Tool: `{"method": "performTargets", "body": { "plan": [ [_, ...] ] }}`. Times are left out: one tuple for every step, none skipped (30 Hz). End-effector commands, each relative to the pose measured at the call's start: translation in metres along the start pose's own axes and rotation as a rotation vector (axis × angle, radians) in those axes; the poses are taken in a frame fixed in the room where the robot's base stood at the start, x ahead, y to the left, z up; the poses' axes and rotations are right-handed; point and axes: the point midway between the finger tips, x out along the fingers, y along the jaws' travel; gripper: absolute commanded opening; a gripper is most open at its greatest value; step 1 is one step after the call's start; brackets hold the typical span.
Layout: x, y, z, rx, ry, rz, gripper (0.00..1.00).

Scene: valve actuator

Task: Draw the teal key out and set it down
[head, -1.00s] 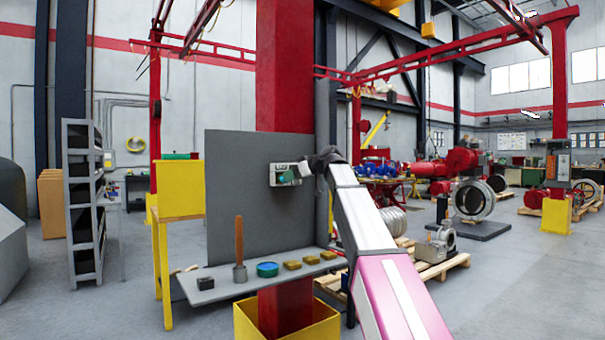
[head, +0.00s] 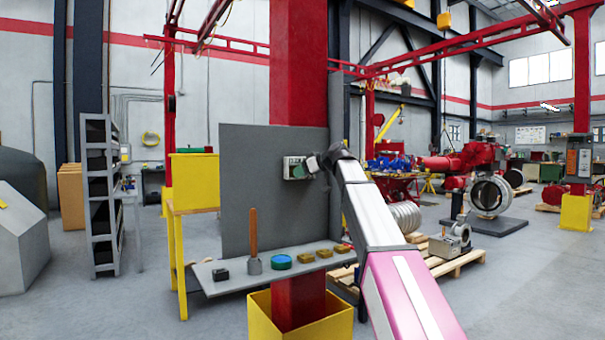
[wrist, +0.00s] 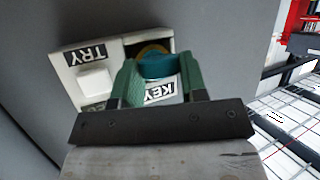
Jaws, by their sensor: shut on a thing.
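The teal key (wrist: 158,66) sits in front of a round brass-coloured part of a pale box (wrist: 72,72) on the grey panel. The box carries labels reading TRY and KEY and a white square button (wrist: 96,83). My gripper (wrist: 157,80) is shut on the teal key, with a green finger on each side of it. I cannot tell whether the key is still seated in the box. In the head view the box (head: 291,167) is on the upright grey panel (head: 246,215), and my gripper reaches it from the right; its fingers are hard to make out there.
A grey shelf (head: 238,279) below the panel holds a black block (head: 220,274), a wooden-handled tool (head: 253,235), a round green-blue tin (head: 281,262) and several brownish-yellow blocks (head: 305,256). A red column (head: 298,90) stands behind the panel.

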Motion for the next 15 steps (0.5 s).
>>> {"method": "performTargets", "body": {
  "plan": [
    [-0.0005,-0.0003,0.0001,0.000,0.000,0.000,0.11],
    [-0.0008,-0.0004,0.0002,0.000,0.000,0.000,0.11],
    [-0.0013,-0.0007,0.0005,0.000,0.000,0.000,0.11],
    [-0.0018,-0.0010,0.0007,0.000,0.000,0.000,0.11],
    [-0.0023,-0.0013,0.0009,0.000,0.000,0.000,0.11],
    [-0.0032,-0.0017,0.0012,0.000,0.000,0.000,0.11],
    [-0.0038,-0.0020,0.0015,0.000,0.000,0.000,0.11],
    [-0.0045,-0.0024,0.0018,0.000,0.000,0.000,0.11],
    [-0.0054,-0.0028,0.0021,0.000,0.000,0.000,0.11],
    [-0.0061,-0.0032,0.0023,0.000,0.000,0.000,0.11],
    [-0.0067,-0.0034,0.0025,0.000,0.000,0.000,0.11],
    [-0.0076,-0.0039,0.0029,0.000,0.000,0.000,0.11],
    [-0.0082,-0.0041,0.0031,0.000,0.000,0.000,0.11],
    [-0.0089,-0.0045,0.0034,0.000,0.001,0.000,0.11],
    [-0.0098,-0.0049,0.0036,0.000,0.001,0.000,0.11]
  ]
}}
